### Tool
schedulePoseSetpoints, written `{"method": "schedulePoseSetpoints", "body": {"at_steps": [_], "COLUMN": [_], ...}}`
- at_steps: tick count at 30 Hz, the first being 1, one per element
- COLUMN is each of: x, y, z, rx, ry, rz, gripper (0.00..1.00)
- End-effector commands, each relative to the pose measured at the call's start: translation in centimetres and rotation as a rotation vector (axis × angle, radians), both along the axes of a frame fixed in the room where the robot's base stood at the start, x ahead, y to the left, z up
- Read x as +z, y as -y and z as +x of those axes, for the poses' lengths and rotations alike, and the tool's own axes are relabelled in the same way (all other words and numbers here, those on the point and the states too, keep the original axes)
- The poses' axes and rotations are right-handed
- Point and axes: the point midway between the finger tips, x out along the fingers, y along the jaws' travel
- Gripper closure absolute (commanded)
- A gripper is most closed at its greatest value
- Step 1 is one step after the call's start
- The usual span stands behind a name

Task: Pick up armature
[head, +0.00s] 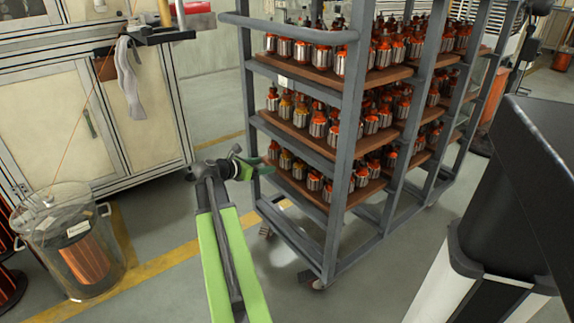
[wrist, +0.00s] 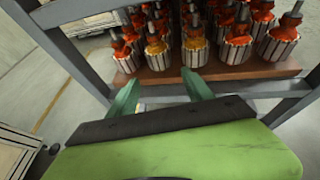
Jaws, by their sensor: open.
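Many armatures, each with a grey slotted core, orange windings and an upright shaft, stand in rows on the rack's wooden shelves. In the head view, some stand on the middle shelf (head: 317,124) and others on the lower one, such as an armature (head: 314,181). My gripper (head: 262,168) is beside the rack's left end, near lower-shelf height. In the wrist view my gripper (wrist: 160,80) is open and empty, its green fingers pointing at the shelf edge. Just beyond them stand a yellowish armature (wrist: 156,53) and an orange armature (wrist: 194,47), apart from the fingers.
The grey rack frame (head: 349,110) has upright posts and a horizontal rail (wrist: 90,13) that shows in the wrist view. A clear bin with a copper spool (head: 82,256) stands at lower left, near a cream cabinet (head: 60,120). A dark machine (head: 500,190) fills the right. Floor between is open.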

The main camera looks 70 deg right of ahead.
Motion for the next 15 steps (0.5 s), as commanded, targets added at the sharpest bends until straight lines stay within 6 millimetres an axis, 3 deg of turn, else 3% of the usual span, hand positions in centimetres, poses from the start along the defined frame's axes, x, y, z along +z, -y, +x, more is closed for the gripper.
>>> {"method": "schedulePoseSetpoints", "body": {"at_steps": [1, 9, 15], "x": [-1.1, -3.5, -3.9], "y": [1.4, 6.8, 8.3], "z": [-0.4, -2.6, -3.3], "rx": [-0.004, -0.002, 0.0], "ry": [0.001, 0.004, 0.002], "rz": [0.0, 0.001, 0.0], "gripper": [0.41, 0.41, 0.41]}}
